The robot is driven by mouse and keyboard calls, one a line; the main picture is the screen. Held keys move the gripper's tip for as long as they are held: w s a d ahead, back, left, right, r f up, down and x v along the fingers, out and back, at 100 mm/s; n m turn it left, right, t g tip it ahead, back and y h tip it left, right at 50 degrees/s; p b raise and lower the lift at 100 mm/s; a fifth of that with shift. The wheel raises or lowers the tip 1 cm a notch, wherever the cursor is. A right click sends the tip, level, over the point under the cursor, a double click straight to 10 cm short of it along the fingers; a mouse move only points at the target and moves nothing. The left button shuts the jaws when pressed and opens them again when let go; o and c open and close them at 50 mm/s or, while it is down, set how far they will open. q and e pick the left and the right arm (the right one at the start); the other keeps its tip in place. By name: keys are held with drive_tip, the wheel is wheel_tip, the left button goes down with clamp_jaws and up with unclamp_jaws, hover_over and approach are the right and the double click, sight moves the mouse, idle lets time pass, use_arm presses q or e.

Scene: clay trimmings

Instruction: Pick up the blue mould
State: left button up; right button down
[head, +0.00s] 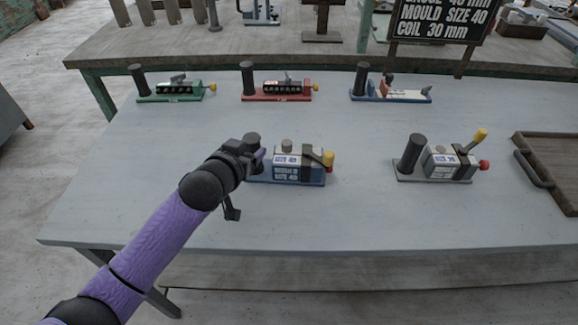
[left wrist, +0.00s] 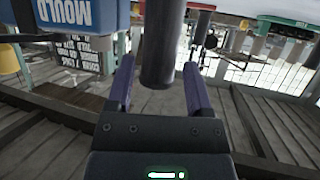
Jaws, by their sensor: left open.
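The blue mould (head: 300,178) stands on the grey table left of centre, a blue block with white lettering that seems to read size 40, a yellow-tipped lever and a dark upright handle (head: 252,138) at its left end. My left gripper (head: 260,157) is at that handle, partly hiding it and the mould's left end. In the left wrist view the dark handle (left wrist: 160,45) lies between the two open purple fingers (left wrist: 160,85), with gaps showing on both sides. The mould's blue side (left wrist: 85,12) fills the top left there. My right gripper is not in view.
A grey mould (head: 450,163) stands to the right, beside a wooden tray (head: 545,180). Green (head: 170,98), red (head: 275,98) and blue-based (head: 390,98) devices line the table's back edge. A sign (head: 440,18) stands on the bench behind. The table front is clear.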

use_arm(q)
drive_tip(key=b+x, duration=0.1)
drive_tip(key=x, duration=0.2)
drive_tip(key=shift+f, duration=0.25)
drive_tip(key=shift+r, duration=0.2)
drive_tip(key=shift+c, duration=0.3)
clamp_jaws()
